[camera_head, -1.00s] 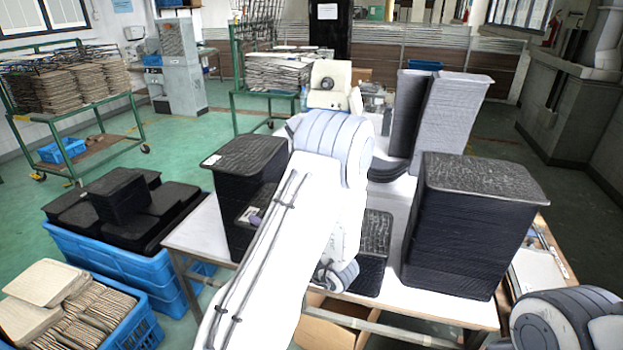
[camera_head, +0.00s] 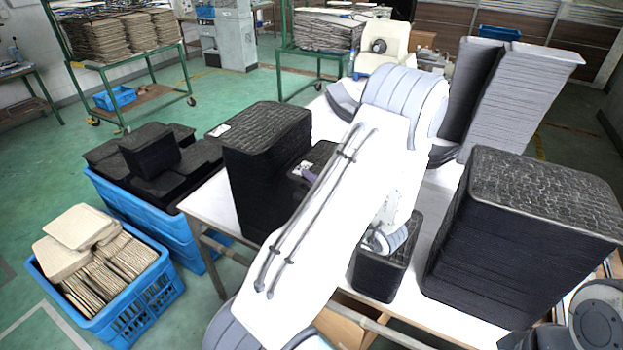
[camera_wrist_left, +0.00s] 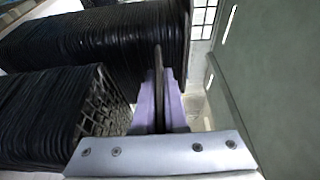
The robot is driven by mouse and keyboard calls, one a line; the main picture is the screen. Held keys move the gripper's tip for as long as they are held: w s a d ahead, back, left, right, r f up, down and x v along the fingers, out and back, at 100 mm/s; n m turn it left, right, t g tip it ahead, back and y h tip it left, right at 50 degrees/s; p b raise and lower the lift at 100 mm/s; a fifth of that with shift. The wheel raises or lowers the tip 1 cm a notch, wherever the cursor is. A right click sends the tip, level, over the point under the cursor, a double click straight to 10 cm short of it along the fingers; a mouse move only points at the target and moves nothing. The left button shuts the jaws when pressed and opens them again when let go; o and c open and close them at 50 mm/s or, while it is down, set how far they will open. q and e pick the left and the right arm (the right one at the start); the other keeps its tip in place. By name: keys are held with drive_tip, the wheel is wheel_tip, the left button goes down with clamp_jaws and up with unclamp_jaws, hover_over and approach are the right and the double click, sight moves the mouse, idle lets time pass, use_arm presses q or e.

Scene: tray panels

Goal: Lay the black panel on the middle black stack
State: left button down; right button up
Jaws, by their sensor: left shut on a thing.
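My left gripper (camera_head: 303,171) has purple fingers and is mostly hidden behind my white forearm. It is shut on a thin black panel (camera_head: 321,154), just right of the left black stack (camera_head: 265,150). In the left wrist view the fingers (camera_wrist_left: 158,105) pinch the panel (camera_wrist_left: 158,70), which shows edge-on between them. The middle black stack (camera_head: 384,278) is low and stands on the white table, partly covered by my arm. The panel appears above and apart from it. The tall right black stack (camera_head: 520,240) stands to its right. My right gripper is out of view.
Tall dark and grey stacks (camera_head: 520,95) stand at the table's back. Blue crates of black pieces (camera_head: 135,215) and tan pieces (camera_head: 150,310) stand on the floor at left. Bare white table (camera_head: 440,215) shows between the middle and right stacks.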

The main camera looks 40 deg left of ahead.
use_arm(q)
wheel_tip(320, 180, down, 7)
drive_tip(key=b, duration=0.6)
drive_tip(key=shift+s, duration=0.2)
drive_tip(key=shift+s+f+b, duration=0.2)
drive_tip(key=shift+f+b, duration=0.25)
drive_tip(key=shift+f, duration=0.55)
idle(0.5)
idle(0.4)
drive_tip(key=c, duration=0.9)
unclamp_jaws()
drive_tip(key=d+r+b, duration=0.2)
drive_tip(key=d, duration=0.8)
drive_tip(key=shift+s+d+y, duration=0.25)
drive_tip(key=shift+s+y, duration=0.15)
drive_tip(key=shift+s, duration=0.05)
